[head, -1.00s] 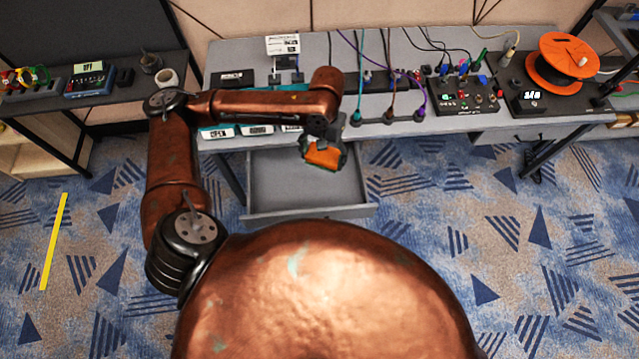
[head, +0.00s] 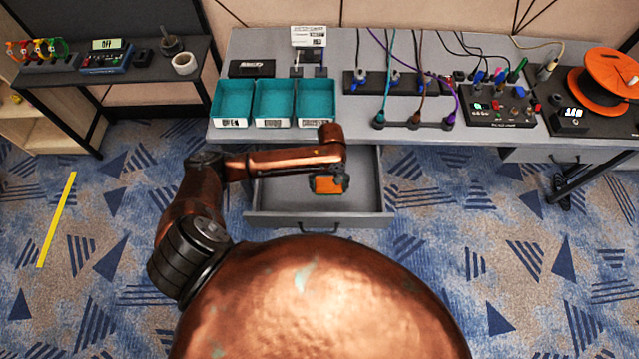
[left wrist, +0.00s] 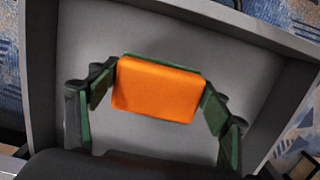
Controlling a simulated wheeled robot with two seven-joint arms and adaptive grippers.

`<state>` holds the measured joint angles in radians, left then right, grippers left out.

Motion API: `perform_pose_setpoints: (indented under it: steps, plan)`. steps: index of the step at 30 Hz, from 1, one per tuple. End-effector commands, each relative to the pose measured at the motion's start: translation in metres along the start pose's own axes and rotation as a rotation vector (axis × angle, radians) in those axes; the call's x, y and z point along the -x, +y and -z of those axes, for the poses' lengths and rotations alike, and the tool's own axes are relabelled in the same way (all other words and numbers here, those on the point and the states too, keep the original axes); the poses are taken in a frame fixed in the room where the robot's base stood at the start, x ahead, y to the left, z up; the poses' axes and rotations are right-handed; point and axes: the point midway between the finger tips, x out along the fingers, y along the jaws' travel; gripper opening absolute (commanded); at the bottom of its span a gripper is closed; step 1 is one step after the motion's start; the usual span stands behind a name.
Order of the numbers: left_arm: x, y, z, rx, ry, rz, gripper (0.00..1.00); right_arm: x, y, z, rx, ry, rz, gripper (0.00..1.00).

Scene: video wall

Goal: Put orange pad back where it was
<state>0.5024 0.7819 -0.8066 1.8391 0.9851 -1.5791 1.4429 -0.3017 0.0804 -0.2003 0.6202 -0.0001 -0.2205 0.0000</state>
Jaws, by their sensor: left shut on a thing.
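The orange pad (head: 329,184) is held in my left gripper (head: 330,185) over the open grey drawer (head: 285,192) under the desk. In the left wrist view the orange pad (left wrist: 158,88) sits between the two green-lined fingers of the gripper (left wrist: 158,92), with the grey drawer floor (left wrist: 220,55) behind it. I cannot tell whether the pad touches the drawer floor. The drawer looks otherwise empty. My right gripper is not in view.
Three teal trays (head: 273,122) stand on the grey desk (head: 330,142) just above the drawer. Cables run to a power strip (head: 385,82) and a control box (head: 500,107). An orange spool (head: 610,72) stands at the right. A dark side table (head: 120,80) is at the left.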

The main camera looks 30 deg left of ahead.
Motion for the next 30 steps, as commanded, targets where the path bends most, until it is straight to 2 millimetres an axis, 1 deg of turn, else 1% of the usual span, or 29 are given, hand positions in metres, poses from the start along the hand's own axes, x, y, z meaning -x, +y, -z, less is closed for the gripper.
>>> perform_pose_setpoints:
  steps: [1,3,6,10,19,25,27,30]
  plan:
    - [-0.006,-0.007,0.013,0.005,0.001,0.004,0.49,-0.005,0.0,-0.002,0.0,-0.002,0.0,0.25]
    - [-0.011,-0.015,0.028,0.004,0.002,0.002,0.49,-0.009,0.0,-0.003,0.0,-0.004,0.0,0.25]
    - [-0.031,-0.022,0.043,0.002,-0.002,0.003,0.49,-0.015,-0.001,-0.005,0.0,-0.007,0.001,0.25]
    - [-0.046,-0.028,0.058,0.001,-0.001,0.001,0.49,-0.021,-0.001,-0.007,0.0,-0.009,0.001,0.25]
    - [-0.061,-0.035,0.073,0.0,0.0,0.0,0.49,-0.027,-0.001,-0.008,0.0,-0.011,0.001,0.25]
    - [-0.09,-0.035,0.077,-0.002,-0.002,0.0,0.49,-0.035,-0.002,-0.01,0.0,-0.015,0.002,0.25]
    - [-0.094,-0.036,0.078,-0.001,-0.001,0.0,0.49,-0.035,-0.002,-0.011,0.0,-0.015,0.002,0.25]
    - [-0.092,-0.036,0.079,-0.001,0.0,0.0,0.49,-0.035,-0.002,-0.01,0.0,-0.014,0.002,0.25]
